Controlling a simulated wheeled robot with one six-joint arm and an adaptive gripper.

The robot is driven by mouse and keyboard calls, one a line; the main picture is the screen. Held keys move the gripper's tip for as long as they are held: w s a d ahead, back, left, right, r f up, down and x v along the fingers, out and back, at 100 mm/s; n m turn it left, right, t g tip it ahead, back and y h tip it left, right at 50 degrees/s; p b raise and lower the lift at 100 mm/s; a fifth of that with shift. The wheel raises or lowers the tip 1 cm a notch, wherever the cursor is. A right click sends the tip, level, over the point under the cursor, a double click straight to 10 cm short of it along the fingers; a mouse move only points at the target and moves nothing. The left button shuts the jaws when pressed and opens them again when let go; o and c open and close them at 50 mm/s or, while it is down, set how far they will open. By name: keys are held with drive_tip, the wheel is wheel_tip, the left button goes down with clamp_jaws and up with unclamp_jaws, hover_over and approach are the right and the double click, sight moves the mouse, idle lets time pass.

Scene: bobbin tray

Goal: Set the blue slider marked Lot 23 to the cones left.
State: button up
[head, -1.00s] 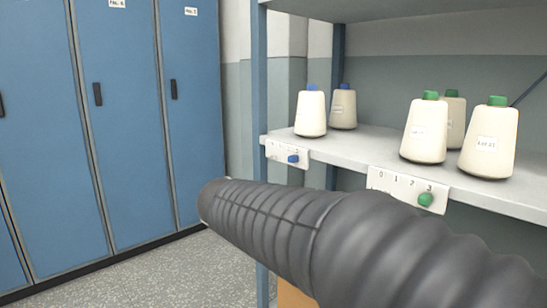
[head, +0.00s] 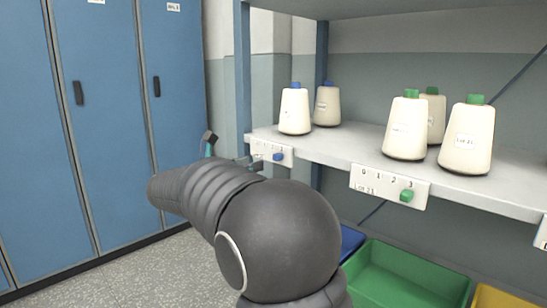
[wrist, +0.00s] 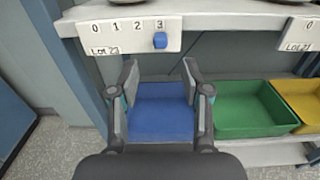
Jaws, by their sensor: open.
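The blue slider (wrist: 160,40) sits below the 3 on a white plate (wrist: 110,38) marked Lot 23, with a scale from 0 to 3. In the head view the blue slider (head: 278,157) is on the shelf's front edge at the left. Two white cones with blue tops, a front one (head: 295,112) and a back one (head: 327,106), stand on the shelf above it. My gripper (wrist: 159,72) is open and empty, its fingertips just below the slider in the wrist picture, apart from it. In the head view my arm hides part of the gripper.
A second plate (head: 371,181) with a green slider (head: 407,195) is further right, below several green-topped cones (head: 466,140). Blue (wrist: 160,110), green (wrist: 245,127) and yellow (wrist: 302,100) bins stand below the shelf. Blue lockers (head: 105,150) and a shelf post (head: 243,70) are at left.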

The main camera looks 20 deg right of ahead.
sight(274, 156)
drive_tip(key=x, duration=0.9)
drive_tip(key=shift+d, duration=0.15)
clamp_jaws()
